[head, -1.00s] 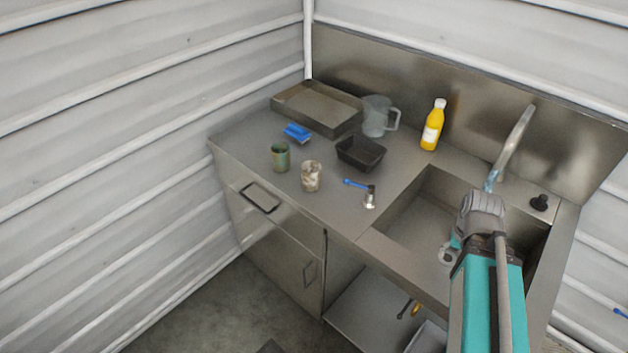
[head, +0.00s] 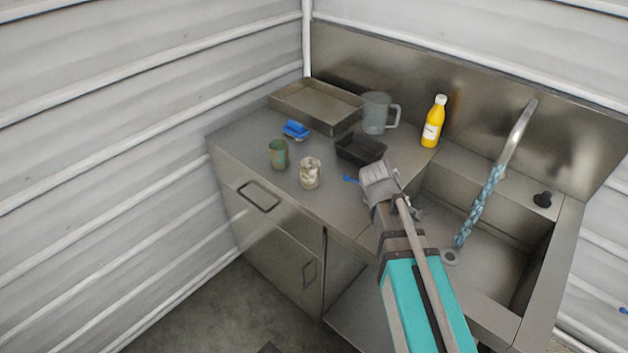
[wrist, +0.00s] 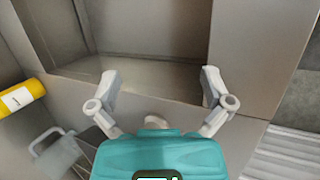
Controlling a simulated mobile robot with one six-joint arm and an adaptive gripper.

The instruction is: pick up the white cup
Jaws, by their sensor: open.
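The white cup (head: 310,172), whitish with brown stains, stands upright on the metal counter near its front edge, in the head view. A green-brown cup (head: 278,154) stands just left of it. My gripper (head: 376,172) is right of the white cup, apart from it, over the counter by the sink's left edge. The wrist view shows its two fingers (wrist: 160,85) spread wide with nothing held between them. I cannot make out the white cup in the wrist view.
A black tray (head: 361,149), grey pitcher (head: 375,113), metal tray (head: 318,106), blue item (head: 296,129) and yellow bottle (head: 434,122) stand behind. A blue handle (head: 350,179) shows beside my gripper. The sink (head: 500,277) and tap (head: 520,130) are right.

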